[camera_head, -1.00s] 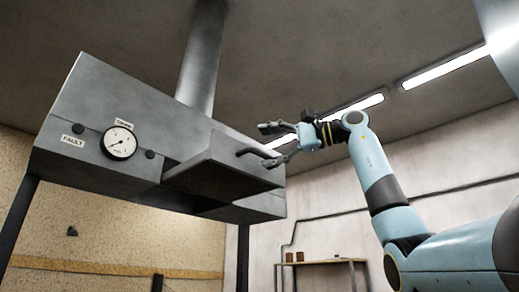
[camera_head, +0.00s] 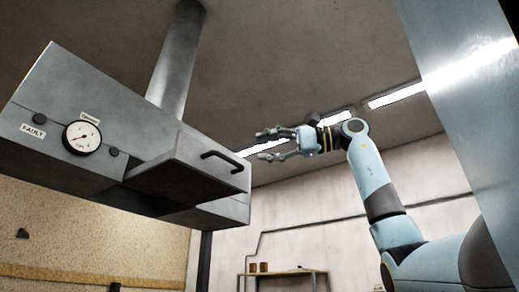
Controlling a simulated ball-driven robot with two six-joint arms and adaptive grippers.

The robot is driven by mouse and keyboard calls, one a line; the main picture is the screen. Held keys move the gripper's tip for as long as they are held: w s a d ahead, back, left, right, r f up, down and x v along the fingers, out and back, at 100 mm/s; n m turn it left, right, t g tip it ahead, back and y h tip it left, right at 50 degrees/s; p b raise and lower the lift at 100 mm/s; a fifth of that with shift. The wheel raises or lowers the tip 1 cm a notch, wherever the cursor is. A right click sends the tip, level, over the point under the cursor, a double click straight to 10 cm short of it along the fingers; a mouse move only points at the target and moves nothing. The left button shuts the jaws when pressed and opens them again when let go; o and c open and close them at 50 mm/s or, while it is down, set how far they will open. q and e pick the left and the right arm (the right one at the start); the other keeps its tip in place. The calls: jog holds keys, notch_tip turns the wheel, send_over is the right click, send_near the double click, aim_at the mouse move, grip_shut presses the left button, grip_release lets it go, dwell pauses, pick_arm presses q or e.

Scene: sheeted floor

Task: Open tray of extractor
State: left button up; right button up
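The extractor (camera_head: 75,105) is a grey metal hood at the left, tilted in the view. Its tray (camera_head: 190,166) sticks out of the front like a pulled drawer, with a dark curved handle (camera_head: 222,158) on its face. My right gripper (camera_head: 262,145) is open and empty, to the right of the handle and clearly apart from it in the picture. Its two fingers point left. My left gripper is not in view.
A round gauge (camera_head: 82,137) and a FAULT label (camera_head: 33,131) are on the hood front. A duct (camera_head: 176,58) rises from the hood to the ceiling. A small table (camera_head: 283,273) with brown cups stands at the back wall. Open space lies around my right gripper.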

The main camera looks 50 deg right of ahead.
jog(key=shift+s+d, duration=0.2)
jog(key=shift+s, duration=0.15)
dwell(0.4)
jog(key=shift+f, duration=0.1)
dwell(0.3)
